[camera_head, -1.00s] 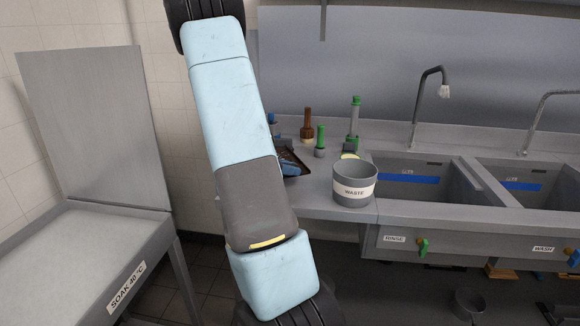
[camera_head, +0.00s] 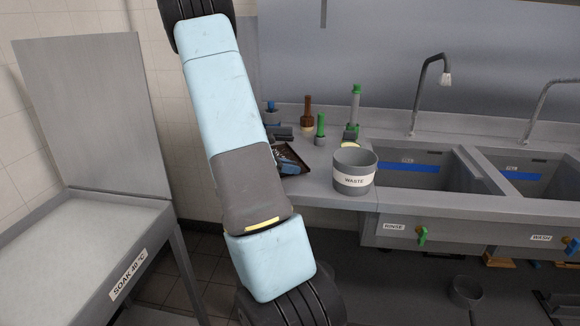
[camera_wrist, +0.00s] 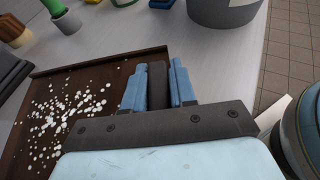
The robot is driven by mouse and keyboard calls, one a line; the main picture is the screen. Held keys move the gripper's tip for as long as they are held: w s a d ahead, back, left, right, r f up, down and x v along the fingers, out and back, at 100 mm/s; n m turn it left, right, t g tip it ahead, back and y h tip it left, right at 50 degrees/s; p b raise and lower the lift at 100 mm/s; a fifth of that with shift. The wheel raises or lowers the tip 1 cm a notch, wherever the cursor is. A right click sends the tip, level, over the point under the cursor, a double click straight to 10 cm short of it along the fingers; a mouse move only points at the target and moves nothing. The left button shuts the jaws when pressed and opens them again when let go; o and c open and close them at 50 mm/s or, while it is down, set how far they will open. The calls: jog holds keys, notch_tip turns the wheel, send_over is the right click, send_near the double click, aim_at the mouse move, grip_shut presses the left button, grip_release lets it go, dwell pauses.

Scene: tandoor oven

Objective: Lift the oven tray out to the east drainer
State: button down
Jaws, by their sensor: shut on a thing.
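The oven tray (camera_wrist: 95,65) is a dark brown, shallow rectangle strewn with white specks in the wrist view. In the head view the tray (camera_head: 296,152) shows only in part at the counter's left end, behind my arm. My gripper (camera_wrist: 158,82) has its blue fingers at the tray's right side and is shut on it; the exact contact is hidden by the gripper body. My gripper's blue fingers (camera_head: 288,167) also show in the head view. I cannot tell whether the tray touches the counter.
Green and brown-handled brushes (camera_head: 320,130) stand behind the tray. The soak tank (camera_head: 75,245) with its upright lid is at the left. A faucet (camera_head: 425,90) rises behind the sinks.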

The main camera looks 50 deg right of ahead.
jog(key=shift+f, duration=0.55)
dwell(0.4)
jog(key=c, duration=0.8)
grip_release()
jog(key=shift+c, duration=0.2)
jog(key=shift+a, duration=0.1)
jog(key=v, duration=1.1)
jog(key=shift+w+a+r, duration=0.2)
jog(key=shift+a, duration=0.1)
jog(key=s+a+r+m+t+y, duration=0.4)
jog(key=s+a+r, duration=0.2)
jog(key=a, duration=0.4)
jog(key=s+a+r+m+t+y, duration=0.3)
jog(key=s+a+r, duration=0.3)
jog(key=a, duration=0.4)
jog(key=s+a+r+m+t+y, duration=0.4)
jog(key=a+r, duration=0.4)
jog(key=a, duration=0.2)
jog(key=shift+s+m+t+y, duration=0.3)
jog(key=shift+s+m+y, duration=0.3)
jog(key=shift+s+m, duration=0.45)
